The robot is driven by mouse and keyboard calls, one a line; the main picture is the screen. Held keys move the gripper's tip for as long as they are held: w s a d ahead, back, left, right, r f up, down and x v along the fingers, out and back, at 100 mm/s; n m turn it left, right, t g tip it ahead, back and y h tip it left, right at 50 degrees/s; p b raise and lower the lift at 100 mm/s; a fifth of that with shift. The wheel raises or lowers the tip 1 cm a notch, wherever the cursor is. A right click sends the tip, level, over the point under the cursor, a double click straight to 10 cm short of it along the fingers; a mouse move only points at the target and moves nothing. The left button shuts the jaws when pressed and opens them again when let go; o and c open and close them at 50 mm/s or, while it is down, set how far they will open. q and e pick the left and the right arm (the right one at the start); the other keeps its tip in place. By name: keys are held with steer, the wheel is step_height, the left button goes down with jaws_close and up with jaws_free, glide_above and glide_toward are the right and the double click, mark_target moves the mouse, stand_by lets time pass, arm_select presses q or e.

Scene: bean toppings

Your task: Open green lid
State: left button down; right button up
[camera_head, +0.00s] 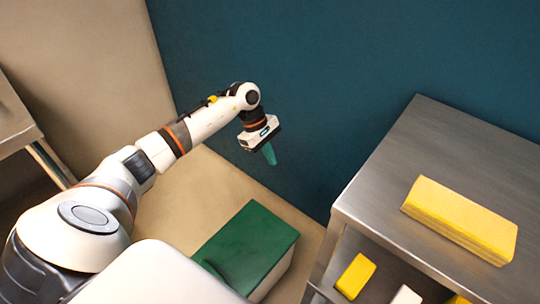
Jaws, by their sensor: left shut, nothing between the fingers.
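The green lid (246,243) lies flat on top of a pale bin (275,275) on the floor at the lower middle. The lid looks shut. Its near left part is hidden behind my own white body. My left gripper (270,158) hangs above and beyond the bin, apart from the lid, with its greenish fingers together and pointing down. It holds nothing. My right gripper does not show.
A steel table (400,150) stands at the right with a yellow block (460,220) on top. Its lower shelf holds smaller yellow (355,276) and white (406,295) items. A teal wall (330,70) rises behind. Another table edge (15,120) is at the far left.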

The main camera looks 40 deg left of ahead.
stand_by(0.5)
arm_select(q)
steer(key=c, duration=1.2)
jaws_free()
steer(key=p+v, duration=0.1)
steer(key=v, duration=1.1)
steer(key=shift+p, duration=0.3)
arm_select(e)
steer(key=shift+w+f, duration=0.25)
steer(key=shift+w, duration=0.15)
